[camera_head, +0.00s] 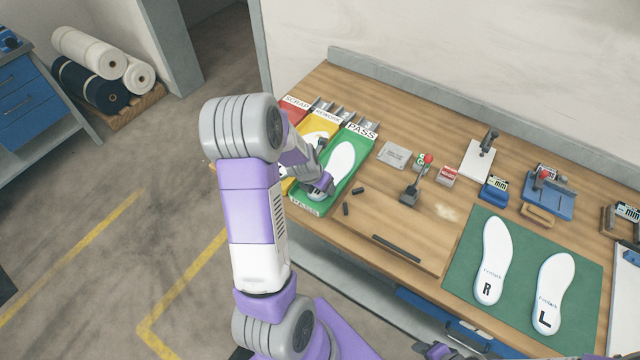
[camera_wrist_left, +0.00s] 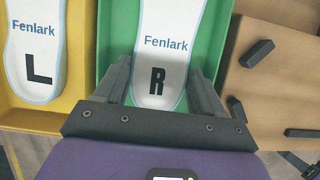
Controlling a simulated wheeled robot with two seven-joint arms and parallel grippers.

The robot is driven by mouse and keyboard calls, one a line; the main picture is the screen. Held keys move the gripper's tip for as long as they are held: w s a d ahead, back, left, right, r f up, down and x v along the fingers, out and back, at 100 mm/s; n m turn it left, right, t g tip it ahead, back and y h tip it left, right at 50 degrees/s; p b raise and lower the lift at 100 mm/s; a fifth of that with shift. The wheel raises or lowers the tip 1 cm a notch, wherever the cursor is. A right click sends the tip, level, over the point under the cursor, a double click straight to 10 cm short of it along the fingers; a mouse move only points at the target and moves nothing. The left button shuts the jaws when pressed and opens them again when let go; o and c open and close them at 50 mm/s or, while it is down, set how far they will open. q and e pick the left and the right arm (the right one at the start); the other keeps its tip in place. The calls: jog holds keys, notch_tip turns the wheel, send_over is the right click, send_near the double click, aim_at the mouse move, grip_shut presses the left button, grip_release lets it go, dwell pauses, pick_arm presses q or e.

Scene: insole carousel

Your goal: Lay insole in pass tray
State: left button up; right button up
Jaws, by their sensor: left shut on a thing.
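The green pass tray (camera_head: 363,150) lies at the left end of the bench, and its green floor shows in the left wrist view (camera_wrist_left: 112,40). A white insole (camera_head: 341,158) marked R is inside its outline, heel toward me; it shows in the left wrist view (camera_wrist_left: 165,60). I cannot tell whether it touches the tray floor. My left gripper (camera_head: 322,182) is low over the tray's near end, shut on the insole's heel, one finger on each side (camera_wrist_left: 160,88). Part of my right gripper (camera_head: 438,350) shows at the bottom edge; its jaws are unclear.
A yellow rework tray (camera_wrist_left: 75,60) with an insole marked L (camera_wrist_left: 35,50) is beside the pass tray, then a red scrap tray (camera_head: 292,103). A green mat (camera_head: 520,260) holds R and L insoles. A stamp-like tool (camera_head: 410,190) and small dark blocks stand right of the tray.

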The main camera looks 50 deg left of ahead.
pick_arm(q)
jog(key=shift+f, duration=0.1)
jog(key=o, duration=0.8)
jog(key=shift+c, duration=0.2)
jog(key=a+p+v, duration=0.1)
jog(key=p+v, duration=0.6)
jog(key=v, duration=0.5)
jog(key=shift+d, duration=0.45)
